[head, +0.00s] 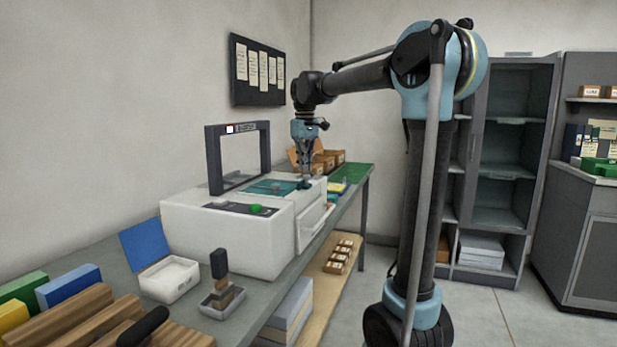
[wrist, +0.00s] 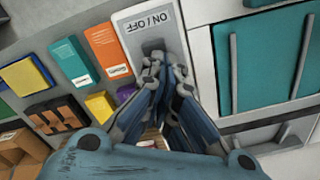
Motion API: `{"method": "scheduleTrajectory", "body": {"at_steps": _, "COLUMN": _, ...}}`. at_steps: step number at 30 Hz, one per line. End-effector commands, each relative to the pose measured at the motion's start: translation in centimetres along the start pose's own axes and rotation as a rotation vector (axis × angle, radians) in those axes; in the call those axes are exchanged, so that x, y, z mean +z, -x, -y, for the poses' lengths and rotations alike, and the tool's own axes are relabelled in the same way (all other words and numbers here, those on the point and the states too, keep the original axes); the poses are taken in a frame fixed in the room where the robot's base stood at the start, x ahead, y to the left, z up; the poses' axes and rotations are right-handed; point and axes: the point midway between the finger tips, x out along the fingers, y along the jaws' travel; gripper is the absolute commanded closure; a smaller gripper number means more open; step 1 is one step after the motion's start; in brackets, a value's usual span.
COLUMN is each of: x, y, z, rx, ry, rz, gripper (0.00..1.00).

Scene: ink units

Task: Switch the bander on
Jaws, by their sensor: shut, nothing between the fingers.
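The bander (head: 225,238) is a white machine with a dark arch, standing on the bench in the head view. The dark front panel on its top carries a green button (head: 256,209), and a small light patch shows on its arch (head: 230,129). In the wrist view, a grey plate (wrist: 143,22) marked ON / OFF has a dark switch (wrist: 152,46) at its lower end. My gripper (head: 305,181) is shut and empty, pointing down at the bander's far right end. In the wrist view its fingertips (wrist: 165,67) are right by the switch and partly cover it; contact cannot be told.
Orange and teal boxes (wrist: 110,50) and smaller coloured packets lie beside the plate in the wrist view. An open white box (head: 170,279) and a stamp (head: 221,280) stand before the bander. Cardboard boxes (head: 325,163) stand behind my gripper.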

Motion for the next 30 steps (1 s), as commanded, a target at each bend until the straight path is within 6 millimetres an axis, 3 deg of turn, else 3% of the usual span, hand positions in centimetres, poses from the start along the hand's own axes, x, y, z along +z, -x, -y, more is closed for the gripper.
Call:
{"method": "scheduleTrajectory", "body": {"at_steps": 15, "x": -0.1, "y": 5.1, "z": 0.0, "rx": 0.001, "ry": 0.000, "rz": -0.001, "gripper": 1.00}}
{"method": "scheduleTrajectory", "body": {"at_steps": 30, "x": 0.0, "y": 5.7, "z": 0.0, "rx": 0.001, "ry": 0.000, "rz": -0.001, "gripper": 1.00}}
